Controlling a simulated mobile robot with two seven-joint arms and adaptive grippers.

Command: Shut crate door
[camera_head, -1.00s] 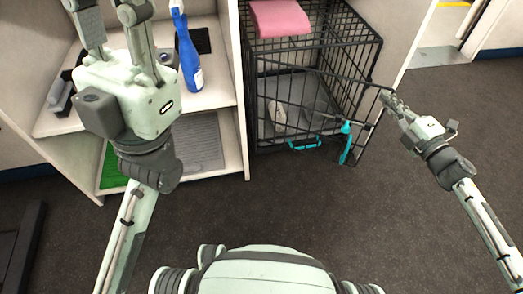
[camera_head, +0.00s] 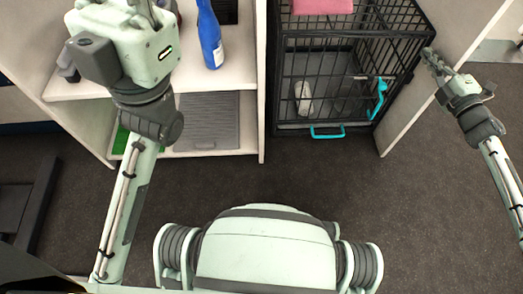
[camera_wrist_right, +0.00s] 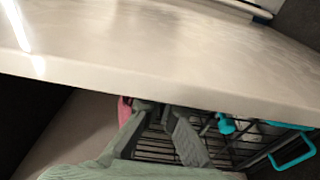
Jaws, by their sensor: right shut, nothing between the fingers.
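The black wire crate (camera_head: 325,128) stands at the top centre in the head view, between white panels. Its barred front door (camera_head: 330,75) lies against or very near the front opening; I cannot tell whether it is fully shut or latched. A teal latch piece (camera_head: 378,98) hangs at the door's right side. My right gripper (camera_head: 430,58) is shut and empty beside the crate's right front edge; contact with it is unclear. The wrist view shows its fingers (camera_wrist_right: 165,112) over the bars. My left gripper (camera_head: 142,12) is over the shelves, clear of the crate, its fingertips cut off.
A teal handle (camera_head: 327,132) sits low at the crate's front. A pink folded cloth (camera_head: 321,6) lies on top, and a pale object (camera_head: 303,97) is inside. White shelves (camera_head: 215,86) with a blue bottle (camera_head: 210,35) stand left. The dark floor (camera_head: 220,185) in front is clear.

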